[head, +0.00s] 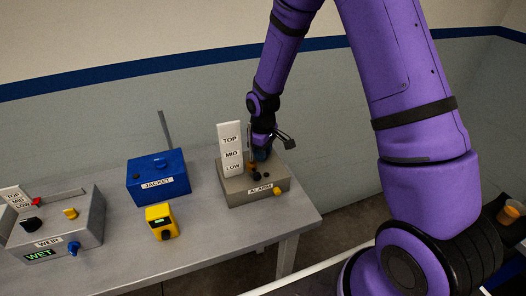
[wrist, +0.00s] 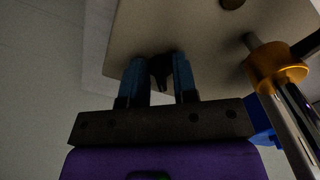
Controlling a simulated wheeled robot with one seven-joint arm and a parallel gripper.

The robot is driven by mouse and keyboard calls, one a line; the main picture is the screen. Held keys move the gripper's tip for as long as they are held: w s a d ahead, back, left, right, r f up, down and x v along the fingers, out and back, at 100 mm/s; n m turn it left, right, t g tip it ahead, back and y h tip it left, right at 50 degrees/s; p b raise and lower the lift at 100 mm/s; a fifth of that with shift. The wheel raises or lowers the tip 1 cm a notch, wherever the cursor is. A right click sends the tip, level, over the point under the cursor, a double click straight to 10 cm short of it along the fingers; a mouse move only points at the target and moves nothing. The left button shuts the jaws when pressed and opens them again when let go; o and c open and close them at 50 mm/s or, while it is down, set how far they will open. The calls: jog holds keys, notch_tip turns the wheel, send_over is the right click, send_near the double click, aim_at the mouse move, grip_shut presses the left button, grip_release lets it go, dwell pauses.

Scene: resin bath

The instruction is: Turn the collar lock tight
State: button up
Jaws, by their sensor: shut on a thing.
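The grey ALARM box (head: 237,190) stands at the right end of the bench, with a TOP/MID/LOW scale plate (head: 231,147) upright at its back left. My gripper (head: 261,154) is low over the box's back right. In the wrist view, its blue fingers (wrist: 160,80) are shut on a dark knob (wrist: 161,68) at the box's edge. An orange collar (wrist: 277,63) sits around a shiny metal rod (wrist: 295,115), right of the fingers and apart from them. A dark piece (wrist: 305,43) sticks out beside the collar. I cannot tell which dark part is the collar lock.
Small dark knobs (head: 257,176) and a yellow knob (head: 277,191) are on the ALARM box. A blue JACKET box (head: 158,172), a yellow handheld device (head: 162,221) and a grey WEIR box (head: 60,225) stand to the left. Bare bench (head: 215,235) lies in front.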

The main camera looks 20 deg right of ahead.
jog(key=m, duration=0.3)
jog(key=shift+a+m, duration=0.1)
jog(key=shift+m, duration=2.1)
jog(key=o, duration=0.6)
notch_tip(320, 180, up, 11)
jog(key=shift+f, duration=0.1)
